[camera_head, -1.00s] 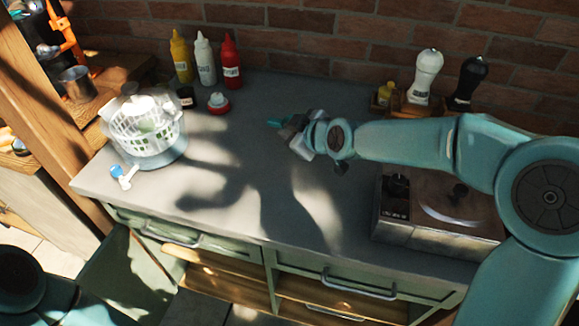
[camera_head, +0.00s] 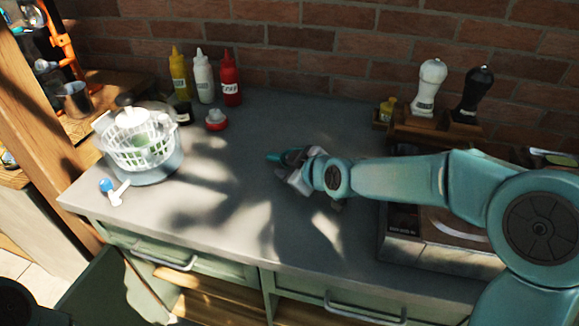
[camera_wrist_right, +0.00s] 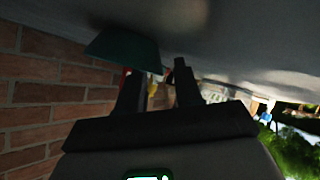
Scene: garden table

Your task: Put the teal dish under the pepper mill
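The teal dish (camera_head: 273,157) is on the grey counter near its middle, mostly hidden by my right gripper in the head view. In the right wrist view the dish (camera_wrist_right: 120,47) is close, against the counter surface, with its wide rim toward me. My right gripper (camera_head: 293,168) is right at the dish; its fingers (camera_wrist_right: 160,72) are apart, with the dish's edge reaching into the gap. One fingertip overlaps the rim; I cannot tell whether it touches. The black pepper mill (camera_head: 472,90) stands upright on a wooden rack at the back right. My left gripper is not in view.
A white salt mill (camera_head: 429,87) stands beside the pepper mill on the wooden rack (camera_head: 425,126). A salad spinner (camera_head: 150,165) and several sauce bottles (camera_head: 204,78) are at left. A stove-like box (camera_head: 425,250) lies under my right arm. The counter's front middle is clear.

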